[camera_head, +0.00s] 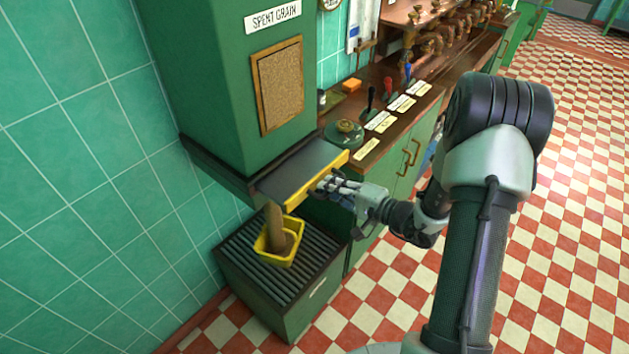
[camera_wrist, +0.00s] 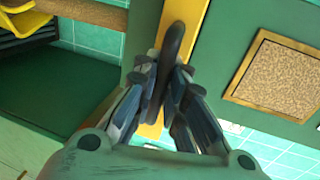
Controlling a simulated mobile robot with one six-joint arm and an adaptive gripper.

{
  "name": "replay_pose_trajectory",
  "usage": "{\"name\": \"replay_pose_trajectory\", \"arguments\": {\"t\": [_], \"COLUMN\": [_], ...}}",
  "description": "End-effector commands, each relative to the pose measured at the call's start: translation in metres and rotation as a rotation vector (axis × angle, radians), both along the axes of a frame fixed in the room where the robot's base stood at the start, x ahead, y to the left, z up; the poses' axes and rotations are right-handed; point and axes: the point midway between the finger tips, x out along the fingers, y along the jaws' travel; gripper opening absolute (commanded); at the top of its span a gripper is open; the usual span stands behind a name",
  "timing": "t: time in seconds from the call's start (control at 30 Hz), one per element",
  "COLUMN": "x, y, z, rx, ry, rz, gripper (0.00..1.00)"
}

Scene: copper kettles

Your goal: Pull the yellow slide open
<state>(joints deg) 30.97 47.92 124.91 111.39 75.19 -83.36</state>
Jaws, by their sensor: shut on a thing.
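The yellow slide (camera_head: 301,190) sticks out from under the green spent grain hopper (camera_head: 225,60), its dark plate showing behind the yellow front. My gripper (camera_head: 325,185) is at the slide's front. In the wrist view, my gripper (camera_wrist: 166,72) is shut on the slide's dark handle (camera_wrist: 178,38), with the yellow front (camera_wrist: 196,22) behind it. Brown grain (camera_head: 275,222) comes down in a column below the slide into a yellow tub (camera_head: 291,258). The fingertips are small in the head view.
The tub stands on a slatted green stand (camera_head: 250,278). A counter (camera_head: 400,100) with levers, labels and copper taps runs to the right, above green cupboards with brass handles. Tiled wall is at the left. The checkered floor (camera_head: 570,200) is open on the right.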

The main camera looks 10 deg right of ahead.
Motion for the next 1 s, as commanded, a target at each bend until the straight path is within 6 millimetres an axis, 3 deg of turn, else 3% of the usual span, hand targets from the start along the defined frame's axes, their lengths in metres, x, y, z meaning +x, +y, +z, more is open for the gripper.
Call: {"name": "replay_pose_trajectory", "arguments": {"t": [0.13,0.4,0.43,0.77,1.0], "x": [-0.0117,-0.0122,-0.0121,-0.0119,-0.0119], "y": [-0.0091,-0.009,-0.009,-0.0086,-0.0084], "z": [-0.0005,0.0006,0.0007,0.0007,0.0007], "rx": [0.0,0.001,0.001,0.001,0.001], "ry": [0.0,-0.001,-0.001,0.0,0.0], "rz": [-0.004,-0.003,-0.003,-0.002,-0.002], "gripper": [0.0,0.0,0.09,0.31,0.32]}}
